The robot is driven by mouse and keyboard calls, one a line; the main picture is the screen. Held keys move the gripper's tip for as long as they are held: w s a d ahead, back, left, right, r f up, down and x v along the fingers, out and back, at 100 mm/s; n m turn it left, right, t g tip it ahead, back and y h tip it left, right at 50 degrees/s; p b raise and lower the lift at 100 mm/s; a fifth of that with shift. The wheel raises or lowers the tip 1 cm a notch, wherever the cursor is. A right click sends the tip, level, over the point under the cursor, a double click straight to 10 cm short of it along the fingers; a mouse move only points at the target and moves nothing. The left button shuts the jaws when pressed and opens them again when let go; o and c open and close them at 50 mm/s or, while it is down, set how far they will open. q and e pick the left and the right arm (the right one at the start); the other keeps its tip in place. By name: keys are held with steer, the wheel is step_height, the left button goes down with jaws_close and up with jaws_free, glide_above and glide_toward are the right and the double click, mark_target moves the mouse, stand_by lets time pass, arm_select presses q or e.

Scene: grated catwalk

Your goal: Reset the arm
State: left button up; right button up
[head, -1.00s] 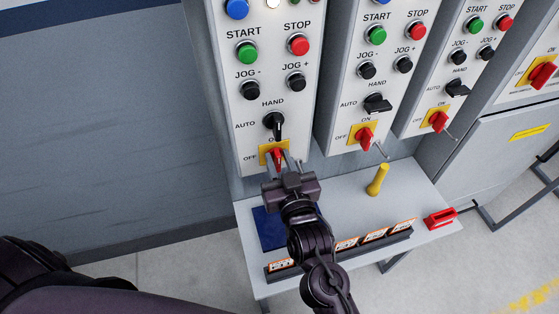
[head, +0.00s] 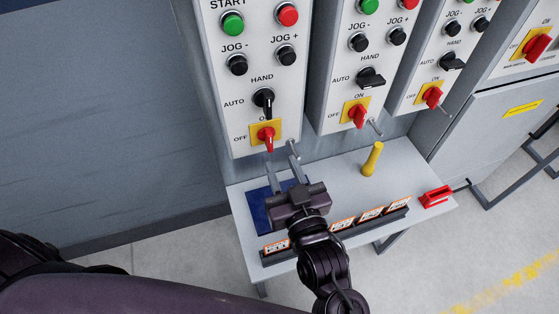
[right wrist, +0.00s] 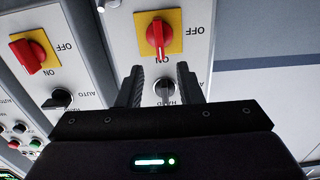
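My right gripper (head: 283,168) is in front of and below the left control box (head: 215,90), above the grey shelf. Its two fingers are apart with nothing between them. The red rotary handle (head: 266,138) on its yellow plate sits just above the fingertips, clear of them, and stands about upright. In the right wrist view, which is upside down, the spread fingers (right wrist: 160,75) show the black hand/auto selector (right wrist: 165,90) in the gap behind them, and the red handle (right wrist: 158,38) beyond. My left gripper is out of view.
The shelf (head: 340,185) holds a blue pad (head: 260,210), a yellow peg-like piece (head: 372,158), a rack of tags (head: 340,232) and a red clamp-like piece (head: 436,196). More control boxes (head: 340,100) stand to the right. Thin metal rods stick out below the handles.

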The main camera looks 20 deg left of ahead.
stand_by(0.5)
steer(key=s+d+f+m+g+h, duration=0.15)
steer(key=d+f+g+h, duration=0.3)
steer(key=d, duration=0.55)
steer(key=d+f+m+g+h, duration=0.25)
steer(key=d+f, duration=0.25)
steer(key=d, duration=0.5)
steer(key=s+d+f+g+h, duration=0.1)
steer(key=s+d+g+h, duration=0.2)
steer(key=s+d+g, duration=0.35)
step_height(320, 180, down, 27)
steer(key=s+d, duration=0.1)
steer(key=d, duration=0.1)
steer(key=s+d+f, duration=0.3)
steer(key=s+f, duration=1.7)
steer(key=shift+s+d+f, duration=0.2)
steer(key=shift+s+f, duration=0.1)
steer(key=shift+s, duration=0.05)
steer(key=shift+g, duration=0.25)
